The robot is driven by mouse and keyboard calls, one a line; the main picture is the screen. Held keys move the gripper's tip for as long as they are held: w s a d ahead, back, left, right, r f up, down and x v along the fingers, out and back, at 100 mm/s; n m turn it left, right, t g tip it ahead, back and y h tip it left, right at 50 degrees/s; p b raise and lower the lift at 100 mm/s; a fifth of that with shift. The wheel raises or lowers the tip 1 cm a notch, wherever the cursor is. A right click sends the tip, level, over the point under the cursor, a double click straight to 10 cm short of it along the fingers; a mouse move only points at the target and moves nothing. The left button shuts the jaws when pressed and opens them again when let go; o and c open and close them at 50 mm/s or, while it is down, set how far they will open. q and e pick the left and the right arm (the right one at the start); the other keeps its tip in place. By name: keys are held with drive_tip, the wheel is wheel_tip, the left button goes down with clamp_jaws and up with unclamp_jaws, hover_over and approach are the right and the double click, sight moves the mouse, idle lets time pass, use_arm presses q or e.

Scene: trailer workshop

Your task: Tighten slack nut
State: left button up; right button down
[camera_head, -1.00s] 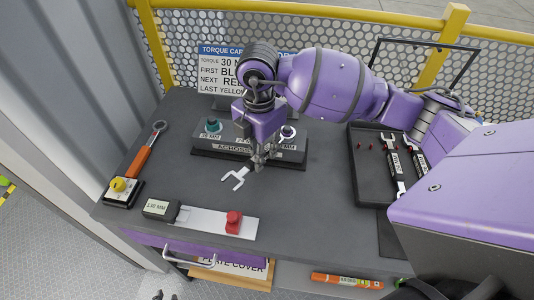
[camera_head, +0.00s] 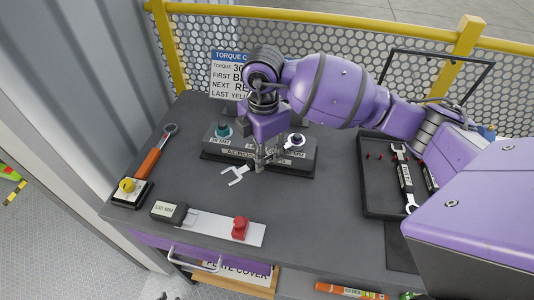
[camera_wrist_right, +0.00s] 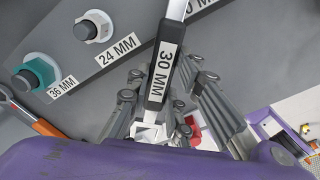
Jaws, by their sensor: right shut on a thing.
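My right gripper (camera_head: 262,163) is shut on a wrench labelled 30 MM (camera_wrist_right: 160,75), over the front of the dark nut block (camera_head: 225,155). The wrench's open jaw (camera_head: 235,175) points front-left. Its other end reaches the right nut (camera_head: 297,140) of the block; whether it sits fully around that nut cannot be told. A teal nut (camera_head: 222,130) stands at the block's left, by a 36 MM label; it also shows in the right wrist view (camera_wrist_right: 38,72). The nut by the 24 MM label (camera_wrist_right: 93,26) is hidden behind my gripper in the head view. My left gripper is not seen.
A black tray (camera_head: 380,208) with other wrenches lies at right. An orange-handled wrench (camera_head: 150,160) and a yellow-knobbed block (camera_head: 128,190) lie at left. A pale plate with a red knob (camera_head: 240,228) lies in front. A torque sign (camera_head: 228,75) stands behind.

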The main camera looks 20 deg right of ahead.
drive_tip(key=shift+s+r, duration=0.1)
drive_tip(key=shift+s, duration=0.1)
drive_tip(key=shift+r, duration=1.15)
drive_tip(key=s+d+n, duration=0.7)
drive_tip(key=d+n, duration=0.2)
drive_tip(key=n, duration=0.4)
drive_tip(key=shift+s+f, duration=0.1)
